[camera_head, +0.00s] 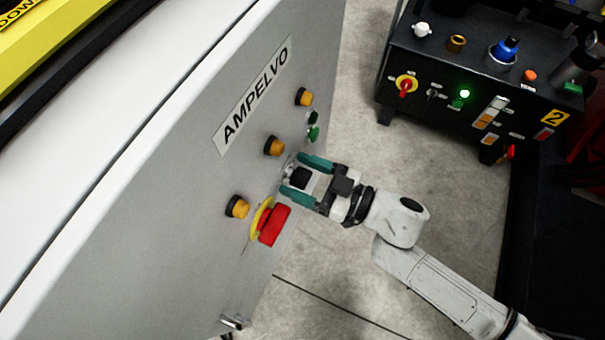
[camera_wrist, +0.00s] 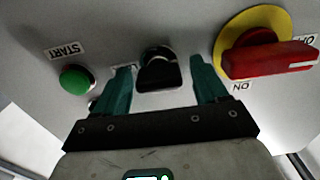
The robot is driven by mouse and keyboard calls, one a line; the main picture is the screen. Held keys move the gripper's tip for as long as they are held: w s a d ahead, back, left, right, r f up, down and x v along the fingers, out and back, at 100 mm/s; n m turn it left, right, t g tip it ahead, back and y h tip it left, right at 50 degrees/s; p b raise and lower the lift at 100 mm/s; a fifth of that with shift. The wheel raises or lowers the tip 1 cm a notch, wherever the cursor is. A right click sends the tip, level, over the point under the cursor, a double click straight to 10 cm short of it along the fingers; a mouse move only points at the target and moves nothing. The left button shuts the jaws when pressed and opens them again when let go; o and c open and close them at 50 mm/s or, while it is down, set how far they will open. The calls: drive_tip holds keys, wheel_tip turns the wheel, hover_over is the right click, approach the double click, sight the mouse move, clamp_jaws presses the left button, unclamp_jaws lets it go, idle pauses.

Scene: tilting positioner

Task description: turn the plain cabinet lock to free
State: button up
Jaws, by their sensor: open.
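A black knob with a shiny metal collar (camera_wrist: 157,72) sticks out of the grey cabinet face in the wrist view. Its label is mostly hidden, so I cannot tell its setting or whether it is the lock. My gripper (camera_wrist: 159,66) is open, with one teal finger on each side of the knob. I see no clear contact. In the head view my gripper (camera_head: 295,174) points at the cabinet (camera_head: 160,190), and its fingers partly hide the knob. A small metal fitting (camera_head: 232,322) sits low on the cabinet, too small to identify.
A red rotary switch (camera_wrist: 268,58) on a yellow plate is close right of my gripper in the wrist view. A green START button (camera_wrist: 74,79) is to the left. Amber lamps (camera_head: 274,146) line the cabinet. A black control box (camera_head: 480,75) stands behind.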

drive_tip(key=shift+c, duration=0.2)
drive_tip(key=c, duration=0.9)
drive_tip(key=n+p, duration=0.1)
drive_tip(key=n, duration=0.8)
drive_tip(key=shift+s+a+f, duration=0.1)
drive_tip(key=shift+s, duration=0.1)
drive_tip(key=n+b, duration=0.1)
drive_tip(key=n, duration=0.3)
drive_tip(key=shift+f+n, duration=0.15)
drive_tip(key=shift+n, duration=0.25)
drive_tip(key=shift+s+f+n+b, duration=0.1)
drive_tip(key=shift+n+b, duration=0.35)
drive_tip(key=shift+n, duration=1.55)
